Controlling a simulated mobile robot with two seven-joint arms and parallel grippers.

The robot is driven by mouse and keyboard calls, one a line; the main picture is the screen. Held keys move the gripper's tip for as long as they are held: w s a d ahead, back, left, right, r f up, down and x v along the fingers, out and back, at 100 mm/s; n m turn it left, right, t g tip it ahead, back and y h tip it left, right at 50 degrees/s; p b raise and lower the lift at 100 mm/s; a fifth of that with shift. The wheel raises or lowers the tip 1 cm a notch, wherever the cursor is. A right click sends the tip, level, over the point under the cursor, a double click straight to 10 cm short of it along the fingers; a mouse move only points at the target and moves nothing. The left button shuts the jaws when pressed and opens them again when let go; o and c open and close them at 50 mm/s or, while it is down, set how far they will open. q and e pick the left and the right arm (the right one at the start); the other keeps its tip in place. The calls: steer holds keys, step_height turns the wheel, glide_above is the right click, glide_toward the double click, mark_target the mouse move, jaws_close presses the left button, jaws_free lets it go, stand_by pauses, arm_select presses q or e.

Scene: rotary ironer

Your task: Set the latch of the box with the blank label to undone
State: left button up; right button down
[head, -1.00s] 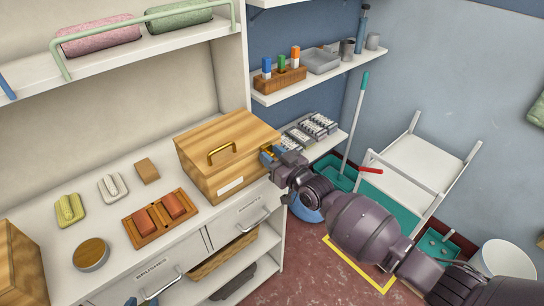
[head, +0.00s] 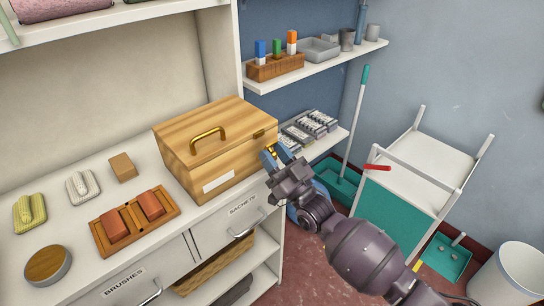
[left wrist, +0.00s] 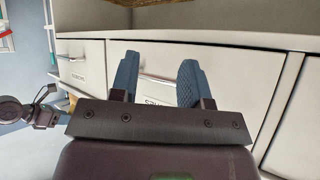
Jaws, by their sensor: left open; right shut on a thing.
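The wooden box (head: 222,160) with a brass handle and a blank white label (head: 218,182) stands on the white counter in the head view. Its lid is down. My right gripper (head: 274,154) is at the box's right side, shut on a small brass latch (head: 273,151) there, which the fingers mostly hide. I cannot tell the latch's position. My left gripper (left wrist: 158,78) is open and empty in the left wrist view, in front of white drawer fronts. It does not show in the head view.
On the counter (head: 75,190) are a tray with red blocks (head: 103,233), two brushes, a small wooden block (head: 123,167) and a round tin (head: 47,265). A shelf with grey packs (head: 310,127) lies right of the box. A white cart (head: 425,160) stands farther right.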

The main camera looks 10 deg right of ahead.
arm_select(q)
steer(key=shift+w+f+b, duration=0.2)
steer(key=shift+f+b, duration=0.15)
steer(key=shift+b, duration=0.05)
steer(key=shift+s, duration=0.1)
